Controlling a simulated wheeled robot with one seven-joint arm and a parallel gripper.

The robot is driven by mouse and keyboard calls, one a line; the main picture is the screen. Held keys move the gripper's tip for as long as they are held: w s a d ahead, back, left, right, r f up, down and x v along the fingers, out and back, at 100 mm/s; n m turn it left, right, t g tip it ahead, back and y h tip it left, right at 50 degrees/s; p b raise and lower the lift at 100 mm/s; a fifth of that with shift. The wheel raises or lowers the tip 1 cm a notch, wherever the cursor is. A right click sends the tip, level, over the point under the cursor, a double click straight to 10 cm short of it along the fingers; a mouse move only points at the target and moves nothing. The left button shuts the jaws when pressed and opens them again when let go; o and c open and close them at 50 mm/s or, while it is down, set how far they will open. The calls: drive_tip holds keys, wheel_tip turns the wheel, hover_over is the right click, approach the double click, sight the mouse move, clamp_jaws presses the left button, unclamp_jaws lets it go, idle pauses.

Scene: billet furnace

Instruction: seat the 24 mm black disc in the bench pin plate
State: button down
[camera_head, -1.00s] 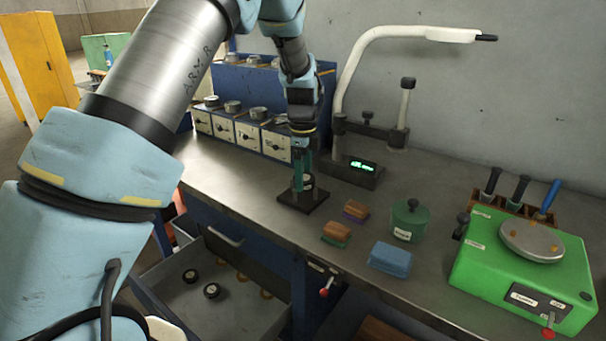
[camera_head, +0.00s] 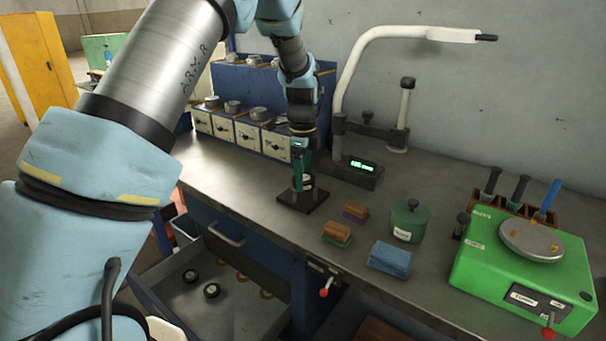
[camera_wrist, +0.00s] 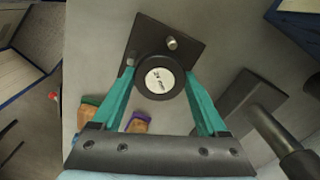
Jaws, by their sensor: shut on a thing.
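The black disc (camera_wrist: 160,76) has a white label that reads 24 mm. My gripper (camera_wrist: 161,84), with teal fingers, is shut on it, one finger at each side. The disc is over the dark bench pin plate (camera_wrist: 150,33); whether it touches the plate or hovers above it, I cannot tell. One metal pin (camera_wrist: 171,43) stands clear beyond the disc, and a second (camera_wrist: 129,62) shows at its left edge. In the head view, my gripper (camera_head: 302,175) points down at the pin plate (camera_head: 315,198), and the disc's pale label (camera_head: 307,181) shows between the fingers.
A gauge stand with a green display (camera_head: 362,166) is behind the plate. Brown blocks (camera_head: 337,231), a green pot (camera_head: 409,221) and a blue block (camera_head: 389,259) lie to the right. An open drawer (camera_head: 240,313) below holds more black discs (camera_head: 212,291).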

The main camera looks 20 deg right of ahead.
drive_tip(key=shift+a+f+y+p, duration=0.3)
drive_tip(key=shift+a+f+p, duration=0.15)
drive_tip(key=shift+p, duration=0.1)
drive_tip(key=shift+w+a, duration=0.1)
drive_tip(key=shift+a, duration=0.05)
idle(0.6)
drive_tip(key=shift+a+f+b, duration=0.2)
drive_tip(key=shift+f+b, duration=0.25)
drive_tip(key=shift+f, duration=0.35)
idle(3.2)
drive_tip(key=shift+c, duration=1)
unclamp_jaws()
drive_tip(key=shift+w+d+r+p, duration=0.1)
drive_tip(key=shift+d+r+p, duration=0.1)
drive_tip(key=shift+r+p, duration=1.25)
wheel_tip(320, 180, up, 2)
drive_tip(key=shift+a+r+p, duration=0.1)
drive_tip(key=shift+p, duration=0.25)
drive_tip(key=shift+s+d+r+p, duration=0.1)
drive_tip(key=shift+d+r+p, duration=0.05)
drive_tip(key=shift+r+p, duration=0.4)
drive_tip(key=shift+s+d+r+p, duration=0.1)
drive_tip(key=shift+r+p, duration=0.2)
drive_tip(key=shift+r, duration=0.45)
drive_tip(key=shift+s+r+p, duration=0.1)
drive_tip(key=shift+r+p, duration=1.05)
drive_tip(key=shift+r, duration=0.7)
